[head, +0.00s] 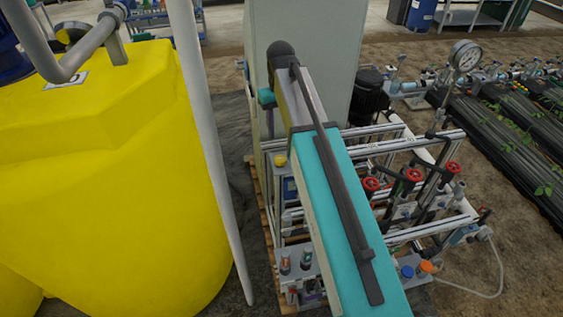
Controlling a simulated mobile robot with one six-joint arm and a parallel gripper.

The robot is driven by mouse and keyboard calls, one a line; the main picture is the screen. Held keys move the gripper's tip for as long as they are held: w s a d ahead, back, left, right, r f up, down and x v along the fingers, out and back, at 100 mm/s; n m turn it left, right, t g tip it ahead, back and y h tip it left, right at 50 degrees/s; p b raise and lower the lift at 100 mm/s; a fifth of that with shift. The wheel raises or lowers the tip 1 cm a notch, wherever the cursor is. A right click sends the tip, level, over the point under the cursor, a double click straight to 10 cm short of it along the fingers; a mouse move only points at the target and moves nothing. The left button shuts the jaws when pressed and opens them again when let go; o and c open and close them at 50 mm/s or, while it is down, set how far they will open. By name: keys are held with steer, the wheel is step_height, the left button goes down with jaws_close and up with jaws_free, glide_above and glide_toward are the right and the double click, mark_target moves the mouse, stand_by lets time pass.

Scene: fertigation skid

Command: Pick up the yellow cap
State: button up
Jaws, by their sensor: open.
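A small yellow round piece (280,160), which looks like the yellow cap, sits on top of a grey part at the left side of the skid frame, just left of my arm. It is small, and I cannot tell how it is seated. My arm reaches from the bottom of the view up over the skid and bends down at its far end. My gripper does not show; the arm's far end hides whatever is below it.
A large yellow tank (110,190) fills the left. A pale cabinet (330,50) stands behind the skid. Red valve handles (411,174), a blue cap (406,272), an orange cap (425,267) and a pressure gauge (465,55) are on the right. A grey pipe (205,130) slants beside the tank.

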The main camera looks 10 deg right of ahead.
steer(key=b, duration=0.4)
glide_above(280, 158)
steer(key=shift+d+f, duration=0.15)
steer(key=shift+f, duration=3.55)
steer(key=shift+f, duration=0.1)
steer(key=shift+f+b, duration=2.1)
steer(key=shift+f, duration=0.4)
steer(key=c, duration=0.8)
steer(key=shift+r, duration=0.15)
